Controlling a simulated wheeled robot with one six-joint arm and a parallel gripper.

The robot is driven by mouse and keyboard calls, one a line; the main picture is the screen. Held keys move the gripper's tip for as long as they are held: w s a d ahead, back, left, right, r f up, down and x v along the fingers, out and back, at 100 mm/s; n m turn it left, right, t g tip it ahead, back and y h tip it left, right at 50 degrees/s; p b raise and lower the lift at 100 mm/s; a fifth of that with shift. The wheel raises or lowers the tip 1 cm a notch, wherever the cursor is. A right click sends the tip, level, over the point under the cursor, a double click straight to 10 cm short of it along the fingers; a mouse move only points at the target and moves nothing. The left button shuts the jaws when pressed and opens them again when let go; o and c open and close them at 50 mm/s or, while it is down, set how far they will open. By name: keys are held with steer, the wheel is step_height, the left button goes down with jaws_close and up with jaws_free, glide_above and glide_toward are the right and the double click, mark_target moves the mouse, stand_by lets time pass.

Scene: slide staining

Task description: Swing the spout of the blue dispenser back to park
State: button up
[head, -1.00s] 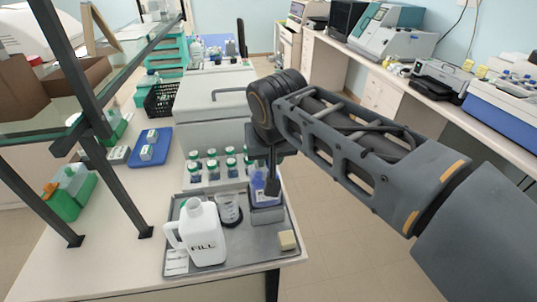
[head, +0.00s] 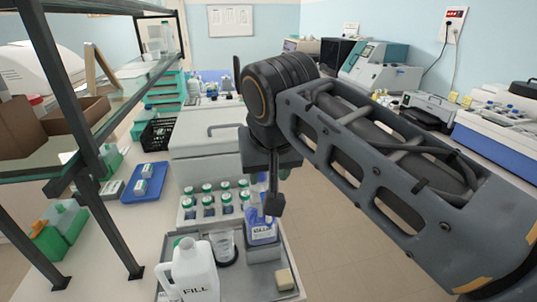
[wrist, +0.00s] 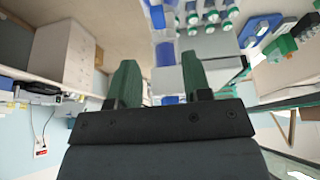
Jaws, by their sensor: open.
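The blue dispenser (head: 260,229) stands on a grey block on the metal tray, right of the white FILL jug (head: 196,272). Its upper part is partly covered by my gripper (head: 273,205) in the head view, and I cannot make out its spout or which way it points. My gripper hangs just above and beside the dispenser's right side, fingers down. In the wrist view my gripper (wrist: 160,80) has its two fingers apart with nothing clearly held. Blue and clear parts (wrist: 165,53) show beyond and between the fingers; I cannot tell whether they belong to the dispenser.
A clear beaker (head: 222,246) on a dark base stands between jug and dispenser. A pale yellow block (head: 284,279) lies front right on the tray (head: 270,292). Several green-capped bottles (head: 208,207) stand behind. A shelf post (head: 112,205) rises at left; the floor at right is clear.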

steer(key=v, duration=0.4)
steer(key=shift+r, duration=0.2)
steer(key=s+d+f+m, duration=0.1)
steer(key=d+f, duration=0.8)
steer(key=f, duration=0.3)
steer(key=s+d+f+m+h, duration=0.1)
steer(key=d+f+m, duration=0.1)
steer(key=d+f, duration=0.8)
step_height(320, 180, down, 3)
steer(key=shift+s+d+f+g, duration=0.1)
steer(key=shift+s+d+g, duration=0.15)
steer(key=shift+g, duration=0.05)
